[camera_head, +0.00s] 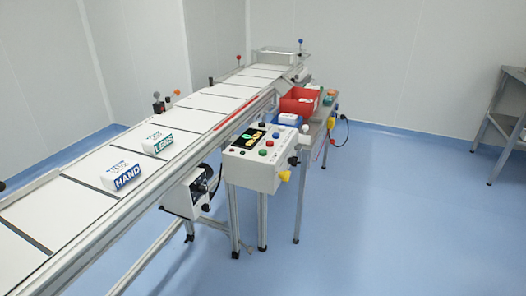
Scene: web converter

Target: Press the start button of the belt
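The belt (90,202) is a long white conveyor with dark cross bars, running from the lower left to the back centre. A white control box (243,174) is mounted at its right side. Its sloped face has a dark screen (247,138) with yellow and green marks. Several small coloured buttons sit on the face, among them a green button (262,152), a red one (270,143) and a blue one (276,135). I cannot read any button labels. My gripper is not in view.
Two white boxes, marked HAND (122,177) and LENS (157,144), lie on the belt. A side table (318,120) behind the control box holds a red bin (299,101) and a blue bin (286,121). Blue floor (370,220) is clear to the right. A grey table (508,119) stands far right.

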